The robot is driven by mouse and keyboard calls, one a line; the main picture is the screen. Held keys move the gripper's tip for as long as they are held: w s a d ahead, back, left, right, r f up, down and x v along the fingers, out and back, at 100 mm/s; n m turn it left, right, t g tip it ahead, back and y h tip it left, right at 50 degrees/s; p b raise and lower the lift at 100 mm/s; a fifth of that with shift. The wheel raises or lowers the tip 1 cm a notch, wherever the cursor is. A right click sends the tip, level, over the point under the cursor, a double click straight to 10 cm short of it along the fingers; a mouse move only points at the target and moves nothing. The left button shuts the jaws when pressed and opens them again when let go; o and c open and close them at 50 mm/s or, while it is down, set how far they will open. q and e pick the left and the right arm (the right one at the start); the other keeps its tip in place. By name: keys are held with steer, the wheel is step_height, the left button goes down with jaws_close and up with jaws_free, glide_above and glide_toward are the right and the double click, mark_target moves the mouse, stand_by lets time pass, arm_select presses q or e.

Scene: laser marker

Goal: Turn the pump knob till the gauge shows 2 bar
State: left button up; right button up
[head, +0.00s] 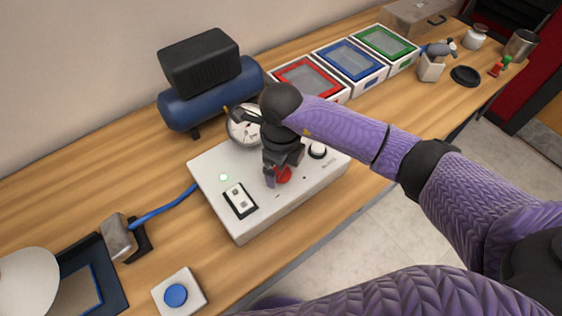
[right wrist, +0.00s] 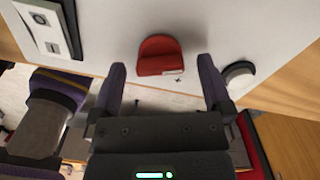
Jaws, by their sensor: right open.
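The red knob (head: 284,174) is on the front right of the white control box (head: 215,165). In the right wrist view the red knob (right wrist: 159,52) has a rounded top and a flat lower edge with a small white mark. My right gripper (head: 276,176) is over it, pointing down. In the right wrist view my right gripper (right wrist: 162,64) is open, with one finger on each side of the knob and visible gaps between. The round gauge (head: 240,128) behind the box is partly hidden by my right wrist, and its reading cannot be made out. My left gripper is not in view.
A blue compressor tank (head: 212,95) stands behind the box. A black and white knob (head: 317,150) and a rocker switch (head: 240,200) are also on the box. A blue-button box (head: 177,294) sits at the front left. Red, blue and green framed trays line the back right.

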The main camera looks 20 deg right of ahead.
step_height(320, 180, up, 9)
steer(key=shift+f+p, duration=0.1)
steer(key=shift+p, duration=0.7)
steer(key=shift+r, duration=0.5)
